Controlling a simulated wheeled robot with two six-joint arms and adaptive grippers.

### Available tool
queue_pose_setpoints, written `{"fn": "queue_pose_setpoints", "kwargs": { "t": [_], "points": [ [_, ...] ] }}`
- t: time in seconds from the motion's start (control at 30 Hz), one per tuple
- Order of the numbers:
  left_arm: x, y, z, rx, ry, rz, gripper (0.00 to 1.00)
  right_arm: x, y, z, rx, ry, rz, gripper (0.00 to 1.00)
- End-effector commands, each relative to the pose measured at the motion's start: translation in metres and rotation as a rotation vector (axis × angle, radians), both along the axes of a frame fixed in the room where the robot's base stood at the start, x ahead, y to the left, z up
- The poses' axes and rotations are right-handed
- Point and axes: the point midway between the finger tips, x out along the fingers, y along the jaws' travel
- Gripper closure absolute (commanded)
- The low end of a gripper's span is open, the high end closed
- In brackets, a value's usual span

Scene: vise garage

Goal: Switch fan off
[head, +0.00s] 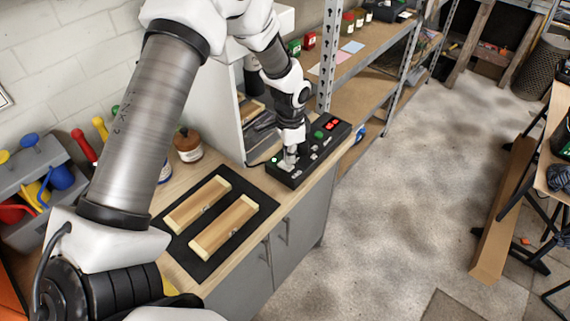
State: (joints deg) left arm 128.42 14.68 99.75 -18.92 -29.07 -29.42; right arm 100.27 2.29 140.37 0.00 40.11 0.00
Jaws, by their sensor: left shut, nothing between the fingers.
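A black control box (312,165) lies along the counter's back right edge. It has a red lit display (332,125), a green button (318,135) near its middle and a small green light (275,160) near its left end. My left gripper (290,161) points down at the left part of the box, with its fingers shut and empty. It covers some of the controls there, and I cannot tell whether it touches one. No fan can be made out. My right gripper is out of view.
A black mat (191,248) with two wooden blocks lies on the counter left of the box. A brown jar (188,146) stands behind it. Metal shelving stands behind the box; the floor to the right is mostly clear.

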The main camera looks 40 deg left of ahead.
Motion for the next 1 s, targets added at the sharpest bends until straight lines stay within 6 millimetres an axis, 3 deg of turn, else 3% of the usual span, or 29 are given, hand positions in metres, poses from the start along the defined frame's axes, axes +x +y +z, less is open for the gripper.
{"fn": "queue_pose_setpoints", "kwargs": {
  "t": [1.0],
  "points": [
    [0.000, 0.000, -0.014, 0.000, 0.000, 0.000, 1.00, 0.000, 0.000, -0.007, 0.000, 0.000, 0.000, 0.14]
  ]
}}
